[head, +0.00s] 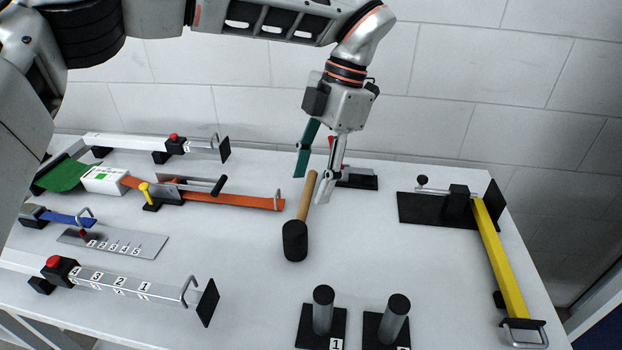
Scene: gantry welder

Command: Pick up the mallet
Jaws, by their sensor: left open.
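The mallet (295,240) has a black head and a light wooden handle (307,196). It is in the middle of the white table, with its head toward me and its handle pointing up the picture. My left gripper (312,188) reaches down over the handle end from above. Its fingers are apart, one on the left and one on the right of the handle's upper part. I cannot tell whether either finger touches the handle. My right gripper is out of view.
Two upright grey posts on black bases (323,308) stand at the front. A yellow bar (497,255) runs along the right side. Numbered slide fixtures (120,283) and an orange strip (235,200) fill the left. A black-based fixture (357,180) sits behind the gripper.

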